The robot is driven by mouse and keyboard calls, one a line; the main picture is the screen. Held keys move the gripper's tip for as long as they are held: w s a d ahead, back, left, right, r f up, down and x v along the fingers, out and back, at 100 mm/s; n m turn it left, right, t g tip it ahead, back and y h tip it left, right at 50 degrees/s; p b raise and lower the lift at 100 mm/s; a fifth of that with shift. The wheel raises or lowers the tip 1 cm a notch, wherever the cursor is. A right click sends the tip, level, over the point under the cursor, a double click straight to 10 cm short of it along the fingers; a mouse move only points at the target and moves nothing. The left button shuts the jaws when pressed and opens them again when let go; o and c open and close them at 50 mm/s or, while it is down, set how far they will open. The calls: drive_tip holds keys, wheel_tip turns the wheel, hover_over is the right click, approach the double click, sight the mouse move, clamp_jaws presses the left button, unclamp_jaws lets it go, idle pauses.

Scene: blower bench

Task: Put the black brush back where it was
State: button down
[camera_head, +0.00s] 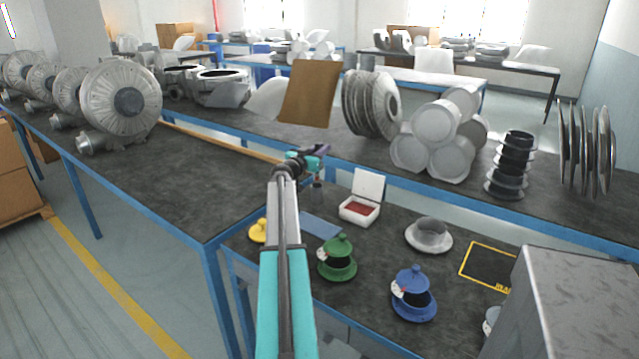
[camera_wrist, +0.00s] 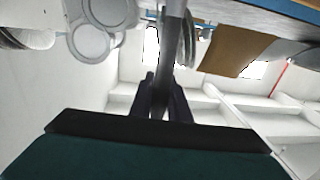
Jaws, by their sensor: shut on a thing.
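My gripper (camera_head: 318,158) is raised over the front bench, above its back left part. It is shut on the black brush (camera_head: 318,190), which hangs below the jaws. The brush end is small and dark, and it appears clear of the bench top. In the wrist view my gripper's two dark fingers (camera_wrist: 163,98) close around the long dark shaft of the brush (camera_wrist: 173,45). The far end of the brush runs out of the wrist view. A flat blue-grey pad (camera_head: 321,226) lies on the bench below and near the brush.
An open white box with red inside (camera_head: 360,211) stands right of the brush. Yellow (camera_head: 258,231), green (camera_head: 338,262) and blue (camera_head: 412,298) lidded pots and a grey domed part (camera_head: 429,236) stand around. A yellow-outlined area (camera_head: 487,267) looks bare. A grey cabinet (camera_head: 580,300) stands front right.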

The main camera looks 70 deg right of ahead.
drive_tip(key=shift+f+p, duration=0.3)
drive_tip(key=shift+f, duration=2.35)
wheel_tip(320, 180, down, 4)
drive_tip(key=shift+r, duration=0.2)
drive_tip(key=shift+f, duration=0.15)
drive_tip(key=c, duration=1.7)
unclamp_jaws()
drive_tip(key=shift+o, duration=0.2)
drive_tip(key=shift+r+p, duration=0.25)
drive_tip(key=shift+p, duration=0.1)
